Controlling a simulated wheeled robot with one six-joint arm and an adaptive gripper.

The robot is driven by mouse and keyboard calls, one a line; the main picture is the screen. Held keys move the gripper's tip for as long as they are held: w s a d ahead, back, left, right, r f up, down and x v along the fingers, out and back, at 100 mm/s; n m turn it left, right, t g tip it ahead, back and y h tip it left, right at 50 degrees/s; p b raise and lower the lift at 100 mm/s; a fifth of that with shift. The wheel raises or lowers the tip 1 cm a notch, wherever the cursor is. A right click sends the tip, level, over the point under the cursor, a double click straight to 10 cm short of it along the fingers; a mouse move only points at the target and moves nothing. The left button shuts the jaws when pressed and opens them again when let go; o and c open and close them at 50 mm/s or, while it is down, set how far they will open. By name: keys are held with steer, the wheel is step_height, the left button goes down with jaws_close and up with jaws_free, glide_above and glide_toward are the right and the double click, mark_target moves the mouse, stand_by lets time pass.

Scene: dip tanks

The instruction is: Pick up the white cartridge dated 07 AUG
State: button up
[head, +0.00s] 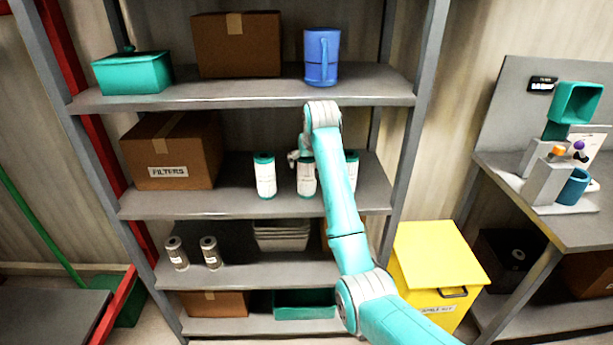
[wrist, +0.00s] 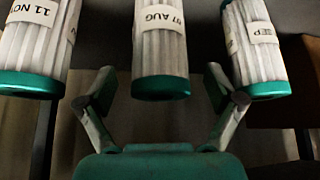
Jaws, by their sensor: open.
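Three white pleated cartridges with teal end caps stand in a row on a shelf. The one labelled "07 AUG" (wrist: 160,45) is in the middle of the wrist view, between the fingers of my gripper and beyond their tips. In the head view the middle cartridge (head: 306,178) is partly hidden by my arm. The cartridge labelled "11 NO.." (wrist: 36,40) is to its left in the wrist view, and one with a label reading "SEP" (wrist: 257,45) is to its right. My gripper (wrist: 163,100) is open and empty. In the head view its fingers are mostly hidden behind my arm.
The cartridges share the shelf (head: 222,203) with a box marked FILTERS (head: 170,150). The shelf above holds a teal lidded box (head: 132,73), a brown box (head: 236,45) and a blue mug (head: 321,58). Two grey-brown cartridges (head: 177,253) stand below. A yellow bin (head: 436,262) is at right.

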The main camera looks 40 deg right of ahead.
steer(key=shift+w+d+f, duration=0.15)
steer(key=shift+w+f, duration=0.2)
steer(key=shift+f, duration=0.2)
jaws_close()
